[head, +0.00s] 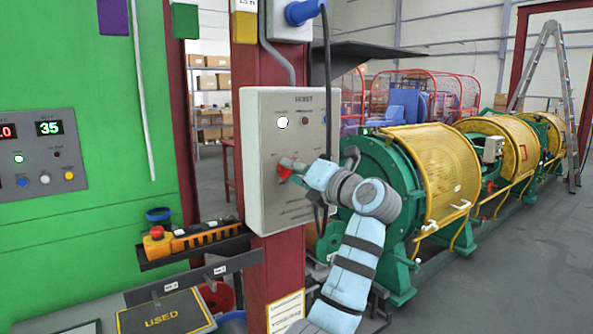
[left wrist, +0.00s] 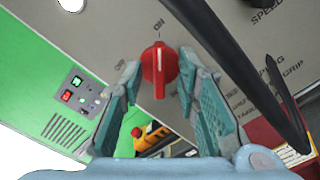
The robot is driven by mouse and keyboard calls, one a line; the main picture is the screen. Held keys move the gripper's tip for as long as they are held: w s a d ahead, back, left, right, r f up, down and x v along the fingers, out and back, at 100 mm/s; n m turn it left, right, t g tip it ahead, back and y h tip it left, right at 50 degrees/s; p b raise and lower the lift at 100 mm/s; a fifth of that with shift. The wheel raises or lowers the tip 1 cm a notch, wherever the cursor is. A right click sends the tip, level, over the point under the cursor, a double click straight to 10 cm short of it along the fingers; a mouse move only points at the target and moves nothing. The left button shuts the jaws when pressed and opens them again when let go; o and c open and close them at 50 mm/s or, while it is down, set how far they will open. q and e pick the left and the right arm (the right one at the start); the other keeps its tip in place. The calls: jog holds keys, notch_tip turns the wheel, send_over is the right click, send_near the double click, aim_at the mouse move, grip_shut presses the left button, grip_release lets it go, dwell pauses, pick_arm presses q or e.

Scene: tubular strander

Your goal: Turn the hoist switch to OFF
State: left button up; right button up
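The hoist switch is a red rotary knob (left wrist: 160,66) on the grey hoist panel (head: 262,215). In the left wrist view its white mark points up toward the ON label, with the OFF label (left wrist: 120,64) to its left. The knob also shows in the head view (head: 284,173), partly covered. My left gripper (left wrist: 160,84) is open, with one finger on each side of the knob and gaps visible between fingers and knob. In the head view my left gripper (head: 289,167) is right at the panel face. My right gripper is in neither view.
A white lamp (head: 282,122) is lit on the panel. A black cable (head: 328,90) hangs past its right side and crosses near the gripper in the wrist view. A shelf (head: 200,246) with a yellow-and-black pendant (head: 205,236) juts out at lower left.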

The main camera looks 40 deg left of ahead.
pick_arm(q)
jog(key=shift+c, duration=0.4)
grip_shut()
jog(key=shift+n, duration=0.4)
jog(key=n+b, duration=0.2)
jog(key=n, duration=1.5)
jog(key=shift+s+b, duration=0.1)
jog(key=shift+b, duration=0.25)
